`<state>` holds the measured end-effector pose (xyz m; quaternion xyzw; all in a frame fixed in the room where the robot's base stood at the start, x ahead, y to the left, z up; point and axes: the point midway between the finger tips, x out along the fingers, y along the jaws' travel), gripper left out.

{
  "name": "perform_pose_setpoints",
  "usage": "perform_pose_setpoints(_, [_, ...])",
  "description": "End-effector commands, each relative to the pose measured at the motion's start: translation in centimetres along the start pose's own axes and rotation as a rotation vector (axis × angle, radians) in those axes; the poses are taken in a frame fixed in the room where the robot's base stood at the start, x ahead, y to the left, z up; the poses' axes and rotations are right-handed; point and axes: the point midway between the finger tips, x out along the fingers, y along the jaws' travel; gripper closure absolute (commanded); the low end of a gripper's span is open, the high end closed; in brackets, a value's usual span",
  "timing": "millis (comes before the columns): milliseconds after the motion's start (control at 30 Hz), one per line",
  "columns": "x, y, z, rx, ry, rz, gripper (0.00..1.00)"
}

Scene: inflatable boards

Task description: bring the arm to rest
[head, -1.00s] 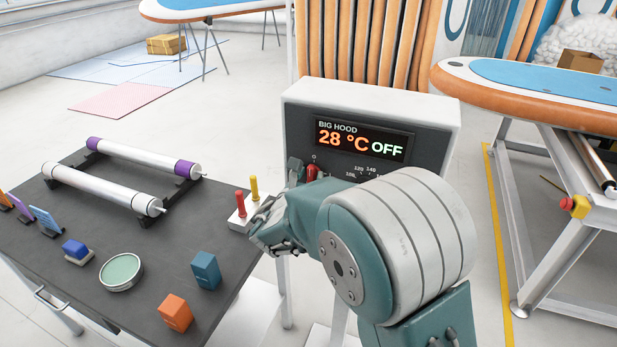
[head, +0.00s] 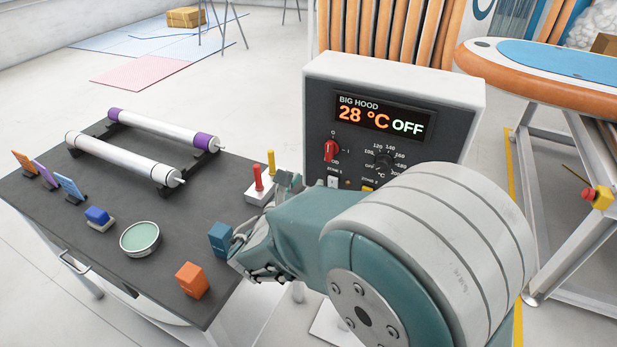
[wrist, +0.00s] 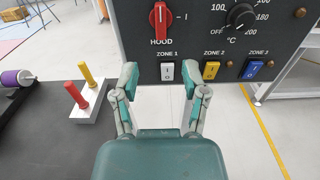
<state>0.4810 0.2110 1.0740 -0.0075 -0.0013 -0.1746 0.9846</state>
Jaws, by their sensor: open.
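My gripper (wrist: 161,82) is open and empty in the wrist view, its two fingers spread apart below the hood control box. In the head view my arm reaches in from the lower right, and the gripper end is beside the right edge of the dark table, near a blue block (head: 221,239). The control box (head: 395,90) reads BIG HOOD, 28 °C, OFF. Its red hood knob (wrist: 159,20) stands upright. A white zone 1 switch (wrist: 167,71) shows beyond the fingertips, with a yellow switch (wrist: 211,71) and a blue switch (wrist: 251,70) to its right.
The dark table (head: 120,220) holds two rollers, an orange block (head: 192,280), a green round dish (head: 140,239) and a white stand (head: 262,190) with red and yellow pegs. An orange-edged board (head: 540,92) on a metal frame stands at right.

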Motion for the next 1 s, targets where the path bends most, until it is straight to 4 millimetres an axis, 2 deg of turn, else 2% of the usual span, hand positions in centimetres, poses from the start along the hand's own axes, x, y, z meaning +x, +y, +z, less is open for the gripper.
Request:
perform_pose_setpoints(300, [0.0, 0.0, 0.0, 0.0, 0.0, 0.0, 0.43])
perform_pose_setpoints(400, [0.4, -1.2, 0.3, 0.031, 0.016, -0.036, 0.43])
perform_pose_setpoints(467, [1.0, -3.3, 0.8, 0.085, 0.045, -0.1, 0.43])
perform_pose_setpoints(567, [1.7, -8.9, 1.7, 0.249, 0.121, -0.269, 0.43])
perform_pose_setpoints(600, [1.7, -11.3, 1.8, 0.329, 0.156, -0.348, 0.43])
perform_pose_setpoints(667, [1.4, -14.8, 1.9, 0.454, 0.203, -0.46, 0.43])
perform_pose_setpoints(700, [1.0, -16.8, 1.9, 0.54, 0.232, -0.534, 0.43])
perform_pose_setpoints(800, [-0.7, -21.3, 1.7, 0.764, 0.292, -0.711, 0.43])
perform_pose_setpoints(900, [-2.8, -24.6, 1.3, 1.0, 0.341, -0.877, 0.43])
perform_pose_setpoints(1000, [-5.3, -26.9, 0.9, 1.249, 0.378, -1.03, 0.43])
